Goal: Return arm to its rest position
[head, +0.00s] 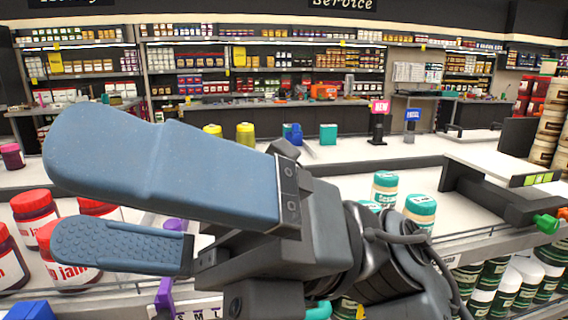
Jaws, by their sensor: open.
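My gripper (92,205) fills the left and middle of the head view, close to the camera. Its two blue-grey fingers point left and stand apart with a gap between them. Nothing is between the fingers. My dark arm links run from the gripper to the lower right. The gripper is in front of a shelf with jars and hides part of it.
Red-lidded jam jars (35,217) stand behind the fingers at left. Teal-lidded jars (420,208) stand right of my wrist. A dark bar with a green end (545,223) is at right. Stocked shelves (260,58) line the back wall.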

